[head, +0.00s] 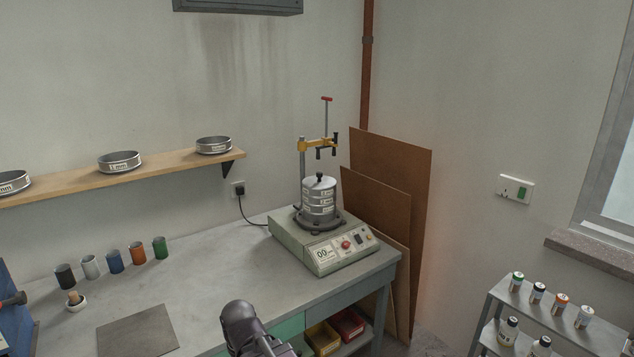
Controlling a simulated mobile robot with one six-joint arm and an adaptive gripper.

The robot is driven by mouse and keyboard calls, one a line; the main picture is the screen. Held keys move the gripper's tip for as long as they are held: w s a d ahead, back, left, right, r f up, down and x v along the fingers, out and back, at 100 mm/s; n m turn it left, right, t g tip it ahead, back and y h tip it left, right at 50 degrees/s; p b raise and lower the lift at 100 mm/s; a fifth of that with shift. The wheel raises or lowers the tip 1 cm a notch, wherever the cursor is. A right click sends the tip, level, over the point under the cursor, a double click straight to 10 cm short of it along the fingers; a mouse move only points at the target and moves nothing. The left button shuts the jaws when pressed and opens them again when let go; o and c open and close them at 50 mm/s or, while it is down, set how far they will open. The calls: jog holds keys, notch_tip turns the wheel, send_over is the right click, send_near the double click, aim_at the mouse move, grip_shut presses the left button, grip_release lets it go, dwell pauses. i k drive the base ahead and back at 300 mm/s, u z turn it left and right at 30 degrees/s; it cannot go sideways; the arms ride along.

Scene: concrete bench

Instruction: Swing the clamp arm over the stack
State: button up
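The stack of silver sieves (318,201), with a lid and black knob, stands upright on the grey shaker machine (325,252) on the bench. A post rises at the stack's back left. The yellow clamp arm (316,145) reaches from it toward the right, well above the lid. A rod with a red T-handle (327,99) stands up from the arm, and black parts hang below it. The arm touches nothing on the lid; I cannot tell whether it is centred over the stack or behind it. A dark part of my arm shows at bottom centre; my gripper is not in view.
A shelf (120,178) with sieves is on the wall. Brown boards (400,180) lean right of the machine. A bottle cart (545,325) stands at the lower right.

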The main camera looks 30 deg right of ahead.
aim_at(302, 145)
jog(key=k, duration=0.65)
jog(key=z, duration=0.6)
jog(key=i, duration=1.9)
jog(key=u, duration=0.55)
